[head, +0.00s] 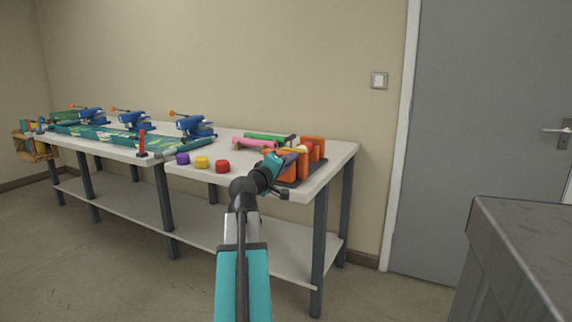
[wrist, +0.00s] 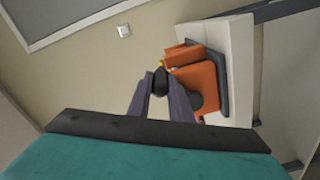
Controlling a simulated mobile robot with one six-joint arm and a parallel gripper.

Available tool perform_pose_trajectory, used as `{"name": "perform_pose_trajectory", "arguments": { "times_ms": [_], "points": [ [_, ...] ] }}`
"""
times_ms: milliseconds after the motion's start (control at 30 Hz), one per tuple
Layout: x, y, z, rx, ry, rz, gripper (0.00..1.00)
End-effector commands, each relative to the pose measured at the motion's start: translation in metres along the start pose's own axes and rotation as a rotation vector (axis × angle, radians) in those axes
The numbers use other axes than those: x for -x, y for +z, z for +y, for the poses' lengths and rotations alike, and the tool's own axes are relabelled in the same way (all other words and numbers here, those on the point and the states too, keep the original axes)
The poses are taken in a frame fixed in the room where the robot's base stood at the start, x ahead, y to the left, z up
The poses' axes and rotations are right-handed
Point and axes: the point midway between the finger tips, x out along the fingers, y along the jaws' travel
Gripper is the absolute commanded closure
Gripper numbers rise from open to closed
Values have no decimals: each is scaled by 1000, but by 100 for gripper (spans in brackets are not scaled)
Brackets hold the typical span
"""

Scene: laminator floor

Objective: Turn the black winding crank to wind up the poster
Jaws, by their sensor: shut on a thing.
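An orange winding stand (head: 312,148) sits on a dark base at the right end of the table; it also shows in the wrist view (wrist: 198,80). My gripper (head: 292,154) reaches over the table's front edge to this stand. In the wrist view its grey-purple fingers (wrist: 160,80) are closed around a small black piece, the handle of the winding crank (wrist: 160,84). The rest of the crank is hidden by the fingers. A green patterned sheet, seemingly the poster (head: 115,136), lies flat along the left part of the table; whether it reaches the stand cannot be seen.
On the table (head: 335,160) are a purple cap (head: 182,158), a yellow cap (head: 202,162), a red cap (head: 222,166), pink (head: 254,144) and green (head: 265,137) rolls and several blue clamps (head: 195,125). A grey cabinet (head: 520,250) stands at right front. Floor before the table is clear.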

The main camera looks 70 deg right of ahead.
Motion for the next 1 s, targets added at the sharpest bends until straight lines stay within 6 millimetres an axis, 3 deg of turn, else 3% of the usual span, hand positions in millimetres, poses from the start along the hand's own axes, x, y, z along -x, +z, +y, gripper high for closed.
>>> {"name": "perform_pose_trajectory", "arguments": {
  "times_ms": [367,400,500,1000],
  "points": [
    [0,2,-2,4,-2,-4,100],
    [0,2,-2,4,-2,-4,75],
    [0,2,-2,3,-2,-4,63],
    [7,2,0,2,0,-3,63]
  ]
}}
